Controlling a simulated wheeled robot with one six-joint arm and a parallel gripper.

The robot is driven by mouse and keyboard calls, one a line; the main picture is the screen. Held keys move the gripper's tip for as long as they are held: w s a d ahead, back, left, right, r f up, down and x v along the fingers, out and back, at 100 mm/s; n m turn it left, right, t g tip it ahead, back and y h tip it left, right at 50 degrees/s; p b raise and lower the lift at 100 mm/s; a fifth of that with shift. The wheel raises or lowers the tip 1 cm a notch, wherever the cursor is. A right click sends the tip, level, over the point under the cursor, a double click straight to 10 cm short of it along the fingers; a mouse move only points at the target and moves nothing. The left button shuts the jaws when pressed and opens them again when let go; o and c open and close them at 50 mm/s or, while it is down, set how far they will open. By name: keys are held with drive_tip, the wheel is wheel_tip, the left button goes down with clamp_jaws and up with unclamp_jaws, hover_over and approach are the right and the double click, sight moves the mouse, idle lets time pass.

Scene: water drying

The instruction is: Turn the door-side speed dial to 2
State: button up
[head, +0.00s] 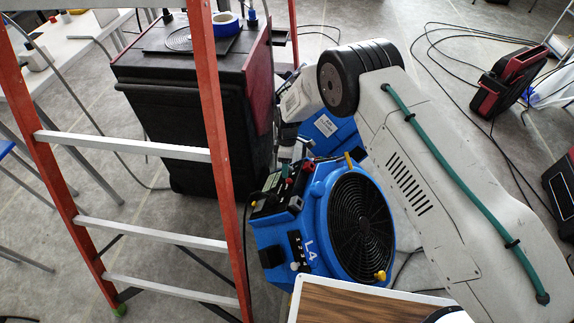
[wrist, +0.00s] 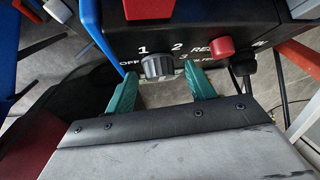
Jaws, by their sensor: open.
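A blue fan unit marked L4 (head: 309,247) stands on the floor in the head view, with a dark control panel. In the wrist view, a grey ridged dial (wrist: 157,66) sits on the black panel (wrist: 185,22), with OFF, 1, 2 and 3 printed around it. My gripper (wrist: 161,77) is open, its green fingers on either side of the dial's lower part. I cannot tell whether they touch it. The dial's pointer is not clear, so its setting cannot be read. Which side the door is on does not show.
A red knob (wrist: 220,47) sits right of the dial, close to the right finger. In the head view, an orange ladder (head: 213,130) stands left of the fan unit. A large black box (head: 200,120) stands behind it. Cables lie on the floor.

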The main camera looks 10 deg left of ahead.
drive_tip(key=c, duration=1)
drive_tip(key=shift+o, duration=0.2)
drive_tip(key=shift+d, duration=0.1)
drive_tip(key=shift+s+m+t, duration=0.2)
drive_tip(key=shift+m+t, duration=0.8)
drive_tip(key=shift+t, duration=0.1)
drive_tip(key=shift+s+m+t, duration=0.1)
drive_tip(key=shift+m+t, duration=1)
drive_tip(key=shift+t, duration=0.1)
drive_tip(key=shift+a, duration=0.2)
drive_tip(key=o, duration=1)
drive_tip(key=shift+c, duration=0.2)
